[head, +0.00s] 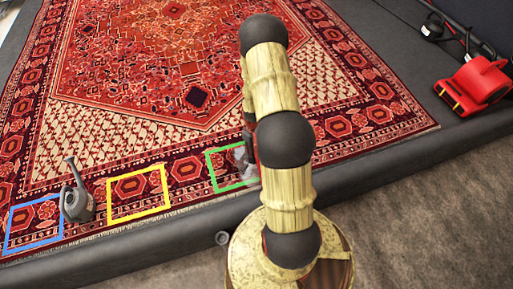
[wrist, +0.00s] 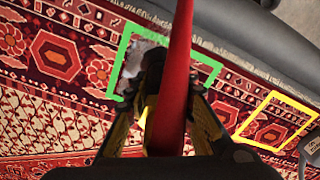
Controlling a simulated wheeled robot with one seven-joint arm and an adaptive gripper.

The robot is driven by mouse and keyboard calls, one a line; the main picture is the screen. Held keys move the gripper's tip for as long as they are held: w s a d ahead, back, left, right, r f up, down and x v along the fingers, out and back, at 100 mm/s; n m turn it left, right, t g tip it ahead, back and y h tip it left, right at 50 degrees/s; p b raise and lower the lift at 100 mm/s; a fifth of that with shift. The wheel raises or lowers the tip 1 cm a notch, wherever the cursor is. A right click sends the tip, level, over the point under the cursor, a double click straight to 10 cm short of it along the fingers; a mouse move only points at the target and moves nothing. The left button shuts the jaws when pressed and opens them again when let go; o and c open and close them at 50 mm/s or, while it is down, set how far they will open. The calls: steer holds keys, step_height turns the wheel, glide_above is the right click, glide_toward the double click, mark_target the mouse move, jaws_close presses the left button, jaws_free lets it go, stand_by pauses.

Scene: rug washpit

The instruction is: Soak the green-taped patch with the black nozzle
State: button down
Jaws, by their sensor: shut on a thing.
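The green-taped patch (wrist: 118,78) is a taped square on the rug border, below my gripper in the wrist view. In the head view the green tape (head: 226,152) is partly covered by my arm. A blurry grey area (wrist: 140,58) covers part of the patch inside the tape. My gripper (wrist: 172,88) is shut on a long red tool (wrist: 178,60), which runs up through the wrist view. A dark part (wrist: 153,64) shows beside the red body near the fingertips; it may be the black nozzle. Its tip and any contact with the rug cannot be made out.
Yellow-taped (head: 138,170) and blue-taped (head: 33,204) patches lie left of the green one. A red blower (head: 477,84) sits at the far right. A dark raised edge (head: 140,236) runs along the rug's near side.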

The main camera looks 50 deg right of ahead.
steer(key=shift+w+a, duration=1.65)
steer(key=shift+a, duration=0.9)
steer(key=shift+w+d+b, duration=1.75)
steer(key=shift+w+d, duration=1.4)
steer(key=shift+w, duration=1.9)
steer(key=shift+w+d+b, duration=1.7)
steer(key=shift+w+d, duration=1.45)
steer(key=shift+w, duration=1.9)
steer(key=shift+w+a, duration=2.15)
steer(key=shift+a, duration=1.25)
steer(key=s+a+p, duration=0.4)
steer(key=s+a, duration=0.2)
steer(key=s, duration=0.4)
steer(key=s+a+p, duration=0.4)
steer(key=s+a, duration=0.2)
steer(key=s, duration=0.4)
steer(key=shift+s+a+p, duration=0.2)
steer(key=shift+s+p, duration=0.1)
steer(key=shift+p, duration=0.05)
